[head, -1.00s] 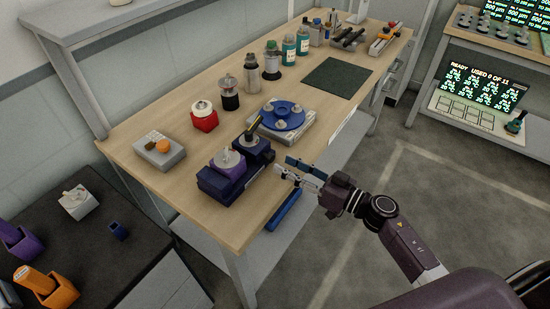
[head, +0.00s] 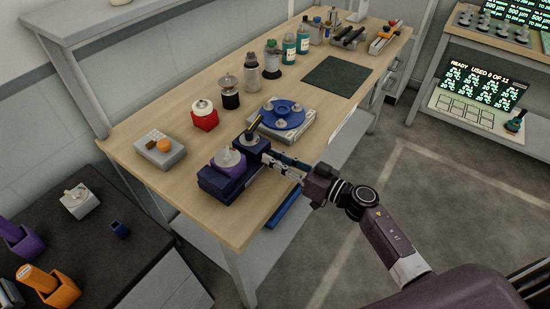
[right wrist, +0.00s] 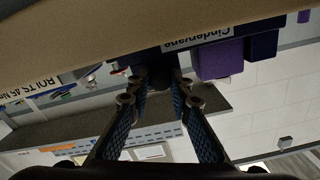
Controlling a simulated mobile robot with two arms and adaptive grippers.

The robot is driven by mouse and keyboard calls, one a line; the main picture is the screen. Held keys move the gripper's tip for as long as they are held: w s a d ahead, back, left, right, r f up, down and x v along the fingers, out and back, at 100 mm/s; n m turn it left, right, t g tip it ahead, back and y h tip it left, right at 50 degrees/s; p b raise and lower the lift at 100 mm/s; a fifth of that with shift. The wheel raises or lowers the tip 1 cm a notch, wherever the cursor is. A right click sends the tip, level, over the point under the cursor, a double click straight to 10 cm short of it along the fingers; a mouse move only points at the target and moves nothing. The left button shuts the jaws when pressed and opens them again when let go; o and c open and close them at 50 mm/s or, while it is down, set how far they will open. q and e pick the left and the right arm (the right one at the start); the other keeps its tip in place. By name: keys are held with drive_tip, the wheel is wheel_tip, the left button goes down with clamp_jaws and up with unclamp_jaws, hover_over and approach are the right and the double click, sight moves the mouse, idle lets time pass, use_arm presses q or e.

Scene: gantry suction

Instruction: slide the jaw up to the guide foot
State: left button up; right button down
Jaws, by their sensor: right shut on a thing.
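A dark blue vise-like fixture (head: 222,188) sits at the bench's front left edge. A purple block with a pale conical top (head: 229,161) stands on it, and it also shows in the right wrist view (right wrist: 222,60). A dark blue block with a black-and-yellow lever (head: 252,143), which looks like the jaw, is just right of the purple block. My right gripper (head: 268,159) reaches in from the right and is shut on a dark part of the jaw (right wrist: 160,72). I cannot tell which piece is the guide foot. My left gripper is not in view.
A blue round plate (head: 282,116) on a grey base is close behind the jaw. A red pot (head: 204,116), a grey box with an orange knob (head: 160,151) and several bottles stand along the back. A green mat (head: 337,76) lies farther right.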

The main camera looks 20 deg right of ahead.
sight(257, 159)
drive_tip(key=shift+s+a+r+p, duration=0.15)
drive_tip(key=shift+s+a+p, duration=0.65)
drive_tip(key=shift+p, duration=0.3)
drive_tip(key=shift+s+a, duration=0.15)
drive_tip(key=shift+a, duration=0.25)
drive_tip(key=shift+f, duration=0.2)
drive_tip(key=c, duration=1.7)
unclamp_jaws()
drive_tip(key=shift+c, duration=0.2)
drive_tip(key=shift+d, duration=0.1)
